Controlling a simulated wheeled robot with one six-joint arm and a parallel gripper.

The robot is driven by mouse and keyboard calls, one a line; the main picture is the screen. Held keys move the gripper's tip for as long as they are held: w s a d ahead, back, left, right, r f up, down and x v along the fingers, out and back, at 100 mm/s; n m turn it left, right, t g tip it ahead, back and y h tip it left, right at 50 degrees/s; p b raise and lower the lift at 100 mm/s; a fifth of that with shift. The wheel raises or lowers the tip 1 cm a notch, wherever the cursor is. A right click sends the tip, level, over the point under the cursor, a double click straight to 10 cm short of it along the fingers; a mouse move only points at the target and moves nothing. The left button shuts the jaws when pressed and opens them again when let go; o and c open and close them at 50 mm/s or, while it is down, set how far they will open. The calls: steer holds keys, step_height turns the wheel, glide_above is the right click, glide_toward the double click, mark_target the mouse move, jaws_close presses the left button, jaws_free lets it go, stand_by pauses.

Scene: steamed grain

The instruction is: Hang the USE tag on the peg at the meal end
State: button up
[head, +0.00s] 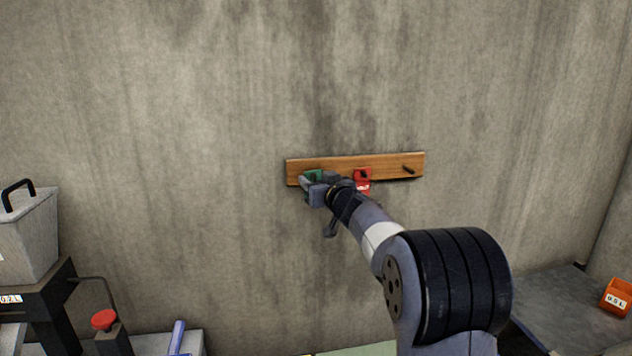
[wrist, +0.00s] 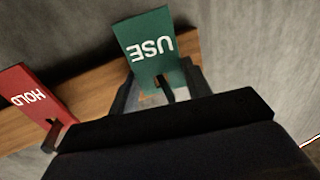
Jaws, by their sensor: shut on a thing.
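The green USE tag (wrist: 150,45) is between the fingers of my gripper (wrist: 160,88), its lettering upside down in the wrist view. My gripper (head: 312,183) is shut on the tag, close to the left end of the wooden peg board (head: 335,164). The tag (head: 314,174) shows there as a small green patch. A dark slot or peg shows at its gripped edge; I cannot tell whether the tag is around a peg. The left end's peg is hidden by my gripper. A bare peg (head: 408,170) sticks out at the right end.
A red HOLD tag (head: 362,178) hangs on the board's middle, just right of my gripper; it also shows in the wrist view (wrist: 35,97). A grey bin (head: 25,235) stands at far left, an orange box (head: 617,297) at far right. The wall around the board is clear.

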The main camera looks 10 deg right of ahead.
steer(key=o, duration=1)
steer(key=shift+s, duration=0.1)
steer(key=b+v, duration=0.2)
steer(key=v, duration=0.8)
steer(key=shift+s, duration=0.35)
steer(key=p+x, duration=0.2)
steer(key=x, duration=0.9)
steer(key=shift+d, duration=0.15)
steer(key=shift+s+b, duration=0.3)
steer(key=shift+b, duration=0.25)
steer(key=shift+s, duration=0.1)
